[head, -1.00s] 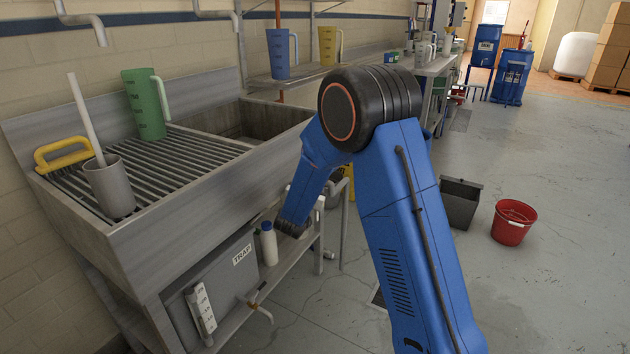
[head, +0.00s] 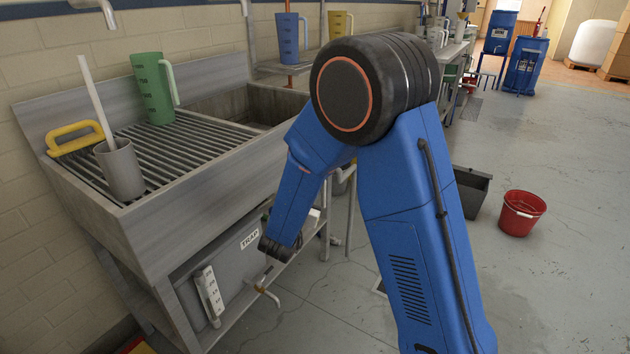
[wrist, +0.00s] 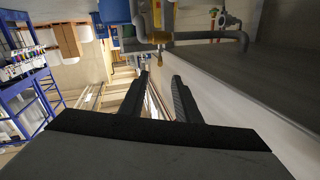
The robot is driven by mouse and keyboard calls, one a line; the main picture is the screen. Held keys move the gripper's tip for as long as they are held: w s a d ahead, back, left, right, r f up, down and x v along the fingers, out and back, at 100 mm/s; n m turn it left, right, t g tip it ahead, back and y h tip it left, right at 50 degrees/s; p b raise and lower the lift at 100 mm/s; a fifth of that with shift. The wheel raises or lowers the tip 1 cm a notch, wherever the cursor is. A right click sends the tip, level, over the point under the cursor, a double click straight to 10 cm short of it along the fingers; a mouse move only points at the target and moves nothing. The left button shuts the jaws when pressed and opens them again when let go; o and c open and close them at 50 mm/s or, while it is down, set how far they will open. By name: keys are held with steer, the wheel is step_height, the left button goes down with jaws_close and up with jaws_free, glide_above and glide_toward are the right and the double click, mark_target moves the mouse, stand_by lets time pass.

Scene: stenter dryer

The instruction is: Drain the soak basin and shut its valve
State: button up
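The steel sink unit has a deep basin (head: 240,108) at its far right end, and no water level can be made out in it. Below, a grey box labelled TRAP (head: 238,262) has a small tap with a spout (head: 263,290) on its front. My forearm hangs in front of the shelf, its dark wrist end just above that tap. My gripper (wrist: 160,78) shows in the wrist view with its two black fingers apart and nothing between them. Pipework with a brass end (wrist: 160,47) and a small red-handled valve (wrist: 215,14) lie beyond the fingertips. Which one serves the basin is unclear.
A red bucket (head: 521,213) and a dark bin (head: 470,190) stand on the floor at right. Open floor lies around them.

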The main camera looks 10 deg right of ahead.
steer(key=shift+v, duration=1.25)
steer(key=shift+c, duration=0.3)
